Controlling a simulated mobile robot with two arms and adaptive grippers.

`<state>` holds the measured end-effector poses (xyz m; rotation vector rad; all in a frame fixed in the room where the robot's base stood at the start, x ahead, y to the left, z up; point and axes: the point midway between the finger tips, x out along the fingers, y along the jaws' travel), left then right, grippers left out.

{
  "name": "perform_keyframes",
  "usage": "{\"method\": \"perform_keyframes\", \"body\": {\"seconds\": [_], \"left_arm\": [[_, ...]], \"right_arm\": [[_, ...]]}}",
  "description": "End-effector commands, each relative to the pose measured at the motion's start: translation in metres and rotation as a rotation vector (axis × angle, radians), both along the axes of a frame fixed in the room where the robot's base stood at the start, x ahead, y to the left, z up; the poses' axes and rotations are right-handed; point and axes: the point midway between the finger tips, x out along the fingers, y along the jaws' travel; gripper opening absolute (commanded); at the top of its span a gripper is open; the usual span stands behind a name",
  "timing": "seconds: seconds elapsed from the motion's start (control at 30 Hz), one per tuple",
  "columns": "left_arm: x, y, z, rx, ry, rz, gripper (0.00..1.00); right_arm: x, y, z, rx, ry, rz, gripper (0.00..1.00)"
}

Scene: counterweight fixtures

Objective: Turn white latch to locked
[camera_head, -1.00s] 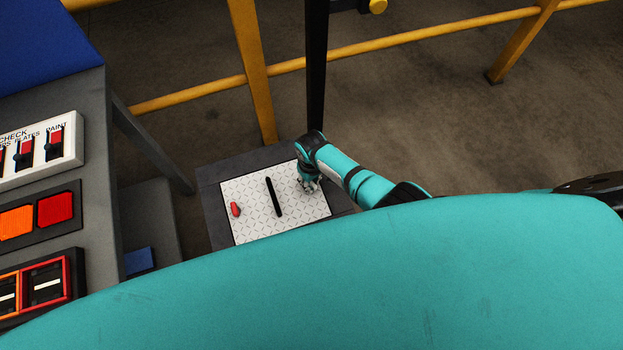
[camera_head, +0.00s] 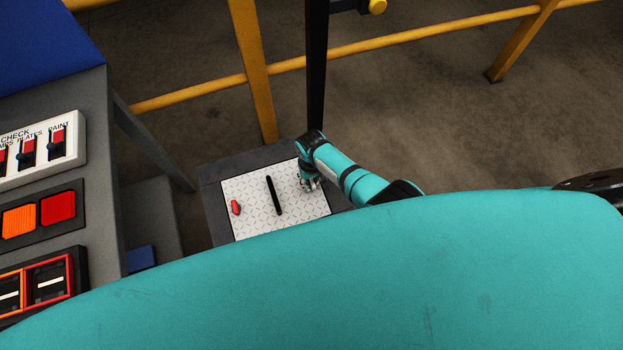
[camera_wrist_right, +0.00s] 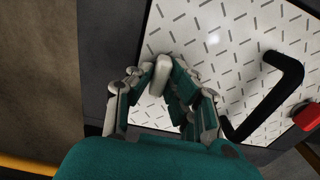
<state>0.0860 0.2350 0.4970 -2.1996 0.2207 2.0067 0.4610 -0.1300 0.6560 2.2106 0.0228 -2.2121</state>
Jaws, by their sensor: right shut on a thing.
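The white latch (camera_wrist_right: 160,75) shows in the right wrist view, between the fingertips of my right gripper (camera_wrist_right: 155,79). It stands on a white patterned plate (camera_wrist_right: 215,30). My right gripper is shut on the latch. In the head view my right gripper (camera_head: 311,186) is at the right part of the plate (camera_head: 240,186), and it hides the latch there. My left gripper is not in view.
A black bar handle (camera_head: 273,195) and a red latch (camera_head: 236,207) are on the plate, left of my gripper. A panel with red and orange buttons (camera_head: 58,207) stands at the left. A black post (camera_head: 317,70) and yellow rails (camera_head: 430,34) are behind.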

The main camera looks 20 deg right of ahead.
Motion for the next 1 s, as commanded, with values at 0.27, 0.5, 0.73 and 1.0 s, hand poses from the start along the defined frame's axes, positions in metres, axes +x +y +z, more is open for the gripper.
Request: {"method": "perform_keyframes", "body": {"seconds": [0.27,0.5,0.73,1.0], "left_arm": [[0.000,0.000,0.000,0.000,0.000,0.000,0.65],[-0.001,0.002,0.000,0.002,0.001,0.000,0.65],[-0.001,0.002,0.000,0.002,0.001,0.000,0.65],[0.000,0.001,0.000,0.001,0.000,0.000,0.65]], "right_arm": [[0.001,0.000,0.001,0.000,-0.002,0.000,0.38],[0.001,0.000,0.000,0.000,-0.001,0.001,0.38],[0.001,0.000,0.011,0.000,-0.003,0.001,0.38],[0.001,0.000,0.055,0.001,-0.006,0.001,0.38]]}}
